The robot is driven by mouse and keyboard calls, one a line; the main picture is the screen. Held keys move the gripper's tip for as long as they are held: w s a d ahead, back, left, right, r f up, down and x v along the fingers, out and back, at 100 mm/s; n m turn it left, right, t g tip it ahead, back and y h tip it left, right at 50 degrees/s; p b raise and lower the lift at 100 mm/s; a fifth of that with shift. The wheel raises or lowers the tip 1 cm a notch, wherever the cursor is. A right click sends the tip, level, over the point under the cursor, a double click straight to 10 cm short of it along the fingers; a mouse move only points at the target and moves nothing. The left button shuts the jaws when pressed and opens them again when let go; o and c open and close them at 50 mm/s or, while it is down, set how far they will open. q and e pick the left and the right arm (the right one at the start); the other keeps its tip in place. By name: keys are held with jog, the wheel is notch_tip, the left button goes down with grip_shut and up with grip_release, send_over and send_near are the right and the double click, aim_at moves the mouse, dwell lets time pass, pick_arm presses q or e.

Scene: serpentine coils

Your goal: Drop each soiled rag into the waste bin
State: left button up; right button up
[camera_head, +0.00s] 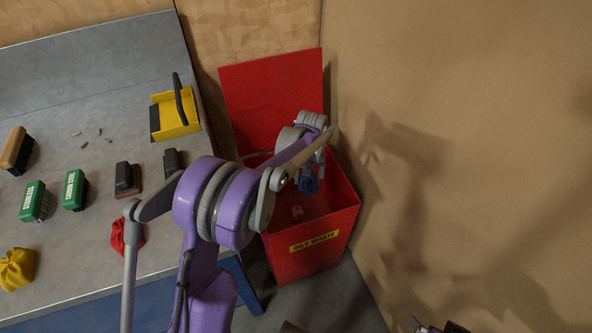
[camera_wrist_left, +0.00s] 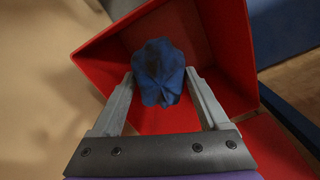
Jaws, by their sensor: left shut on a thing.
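The red waste bin (camera_head: 310,255), labelled "OILY WASTE", stands beside the table with its lid (camera_head: 270,95) open. My left gripper (camera_head: 309,181) is shut on a crumpled blue rag (camera_head: 308,185) over the bin's opening. In the left wrist view the blue rag (camera_wrist_left: 158,72) sits between both fingertips, with the bin's red walls (camera_wrist_left: 228,50) around and below it. A red rag (camera_head: 133,238) lies on the table, partly hidden by my arm. A yellow rag (camera_head: 17,268) lies at the table's left front. A small pale shape shows inside the bin, too unclear to name.
A tan wall (camera_head: 470,130) stands close right of the bin. A dark part at the bottom edge is unclear.

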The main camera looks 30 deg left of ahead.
pick_arm(q)
jog(key=w+a+f+n+b, duration=0.4)
jog(key=a+f+b, duration=0.3)
jog(key=f, duration=0.2)
jog(key=shift+a+f+n, duration=0.25)
jog(key=shift+n, duration=0.05)
pick_arm(e)
notch_tip(320, 180, down, 10)
jog(key=w, duration=0.1)
jog(key=shift+r, duration=0.25)
pick_arm(q)
jog(key=o, duration=1.1)
jog(key=shift+r, duration=0.1)
notch_tip(320, 180, up, 11)
jog(key=shift+f+p, duration=0.2)
jog(key=shift+p, duration=0.95)
pick_arm(e)
notch_tip(320, 180, up, 3)
jog(key=shift+s+f, duration=0.1)
jog(key=shift+f, duration=0.1)
